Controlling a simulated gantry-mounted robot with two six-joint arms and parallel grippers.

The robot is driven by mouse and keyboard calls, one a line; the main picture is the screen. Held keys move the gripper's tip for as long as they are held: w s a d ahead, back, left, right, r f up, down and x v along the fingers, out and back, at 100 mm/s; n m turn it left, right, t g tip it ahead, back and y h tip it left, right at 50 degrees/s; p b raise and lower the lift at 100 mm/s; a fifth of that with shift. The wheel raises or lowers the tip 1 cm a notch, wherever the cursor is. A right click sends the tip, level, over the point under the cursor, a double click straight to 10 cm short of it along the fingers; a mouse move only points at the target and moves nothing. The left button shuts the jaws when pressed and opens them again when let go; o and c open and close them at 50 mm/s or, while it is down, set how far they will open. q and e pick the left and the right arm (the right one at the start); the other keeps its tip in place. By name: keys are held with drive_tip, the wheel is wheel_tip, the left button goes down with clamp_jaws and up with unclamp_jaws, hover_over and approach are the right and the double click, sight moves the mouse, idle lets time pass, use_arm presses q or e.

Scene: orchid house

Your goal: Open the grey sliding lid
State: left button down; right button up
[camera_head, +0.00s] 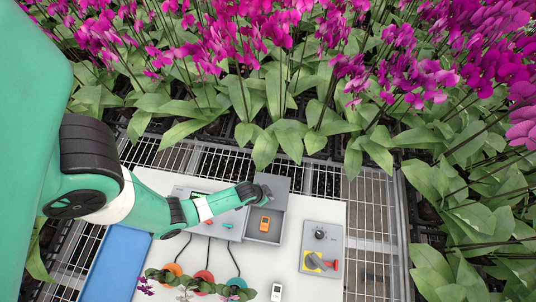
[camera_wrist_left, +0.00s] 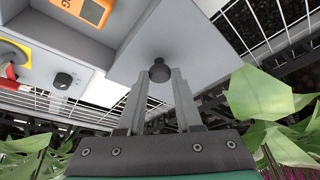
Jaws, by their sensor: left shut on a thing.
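The grey sliding lid (camera_head: 276,181) lies at the back of a grey box (camera_head: 263,239), and the front of the box is uncovered. An orange device (camera_head: 264,225) lies in the open part. My left gripper (camera_head: 263,192) is over the lid. In the left wrist view, my left gripper (camera_wrist_left: 159,80) is shut on the lid's dark round knob (camera_wrist_left: 159,70), one finger on each side. The lid's flat grey surface (camera_wrist_left: 195,35) fills the upper middle there, and the orange device (camera_wrist_left: 88,10) shows at the top left. My right gripper is not in view.
A grey panel (camera_head: 309,242) with a black dial and a yellow and red switch stands to the right. A blue mat (camera_head: 116,268) lies at the left. Orange, red and teal rings with cables and a white handheld device (camera_head: 277,292) are in front. Orchids crowd behind and right.

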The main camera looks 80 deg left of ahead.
use_arm(q)
drive_tip(key=shift+d, duration=0.1)
drive_tip(key=c, duration=0.6)
unclamp_jaws()
drive_tip(key=shift+s, duration=0.1)
drive_tip(key=p+v, duration=0.6)
drive_tip(key=v, duration=0.5)
drive_tip(key=shift+d+r, duration=0.1)
drive_tip(key=shift+r, duration=0.25)
